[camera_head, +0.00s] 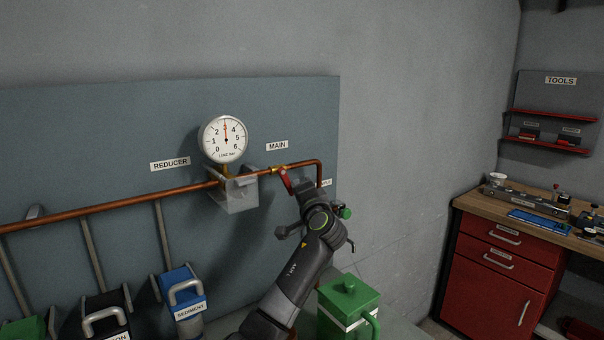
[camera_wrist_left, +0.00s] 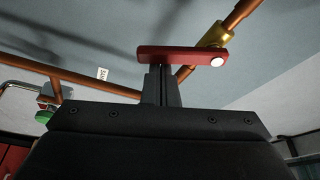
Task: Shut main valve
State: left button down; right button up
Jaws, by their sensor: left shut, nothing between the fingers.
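The main valve is a brass body (camera_head: 281,170) on the copper pipe below the MAIN label (camera_head: 277,146). Its red lever (camera_head: 286,182) slants down and right from the body, at an angle to the pipe. In the left wrist view the red lever (camera_wrist_left: 180,55) lies across the tips of my fingers, with the brass body (camera_wrist_left: 217,34) at its right end. My left gripper (camera_wrist_left: 162,82) is shut and empty, its tips at the lever; I cannot tell whether they touch. In the head view my wrist hides part of the lever's surroundings. My right gripper is not in view.
A round gauge (camera_head: 225,139) sits above the grey reducer box (camera_head: 235,194), left of the valve. A green knob (camera_head: 345,212) is close right of my wrist. A green can (camera_head: 349,304) and a blue container (camera_head: 183,292) stand below. A red workbench (camera_head: 497,270) stands at right.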

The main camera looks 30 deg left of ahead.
pick_arm(q)
jog(key=shift+s+a+f+m+p, duration=0.2)
jog(key=shift+s+f+m+p, duration=0.1)
jog(key=shift+s+m, duration=0.15)
jog(key=shift+s+a+f+m+p, duration=0.15)
jog(key=shift+s+a+m+p, duration=0.1)
jog(key=shift+s+m, duration=0.2)
jog(key=shift+s, duration=0.1)
dwell(0.3)
